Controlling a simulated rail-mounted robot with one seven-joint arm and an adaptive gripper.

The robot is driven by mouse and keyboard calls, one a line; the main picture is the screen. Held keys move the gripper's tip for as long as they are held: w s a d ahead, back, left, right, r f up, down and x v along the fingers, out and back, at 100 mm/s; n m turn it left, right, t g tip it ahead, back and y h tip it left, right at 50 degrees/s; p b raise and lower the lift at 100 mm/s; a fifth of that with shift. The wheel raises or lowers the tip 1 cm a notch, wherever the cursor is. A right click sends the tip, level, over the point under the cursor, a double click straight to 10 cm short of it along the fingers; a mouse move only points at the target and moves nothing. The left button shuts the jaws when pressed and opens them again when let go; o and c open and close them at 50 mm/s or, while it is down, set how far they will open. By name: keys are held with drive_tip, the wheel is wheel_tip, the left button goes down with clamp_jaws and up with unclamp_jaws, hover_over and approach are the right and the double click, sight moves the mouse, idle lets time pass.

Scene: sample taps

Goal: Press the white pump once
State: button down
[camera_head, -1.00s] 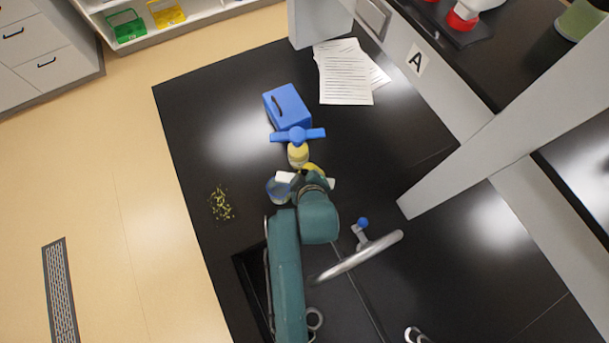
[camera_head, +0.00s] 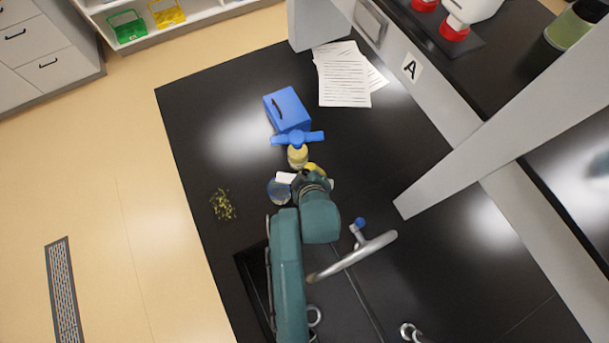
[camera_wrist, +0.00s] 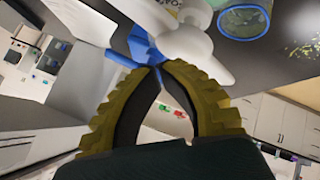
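The white pump (camera_wrist: 187,42) shows in the wrist view as a white head and spout on a white bottle, just beyond my fingertips. In the head view a white part of it (camera_head: 285,178) shows beside my gripper; the rest is hidden under my arm. My gripper (camera_wrist: 161,66) has yellow ribbed fingers with dark pads, tips together and nothing between them. The gripper (camera_head: 314,168) is mostly covered by my wrist in the head view. The tips overlap the pump's edge in the wrist view; I cannot tell whether they touch it.
A blue-rimmed glass vessel (camera_wrist: 244,20) stands close beside the pump. Yellow-green bits (camera_head: 222,204) lie at left. A metal faucet (camera_head: 355,258) stands right of my arm.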

wheel_tip(320, 180, up, 5)
drive_tip(key=p, duration=0.5)
drive_tip(key=shift+w+r, duration=0.1)
drive_tip(key=shift+r, duration=0.05)
idle(0.7)
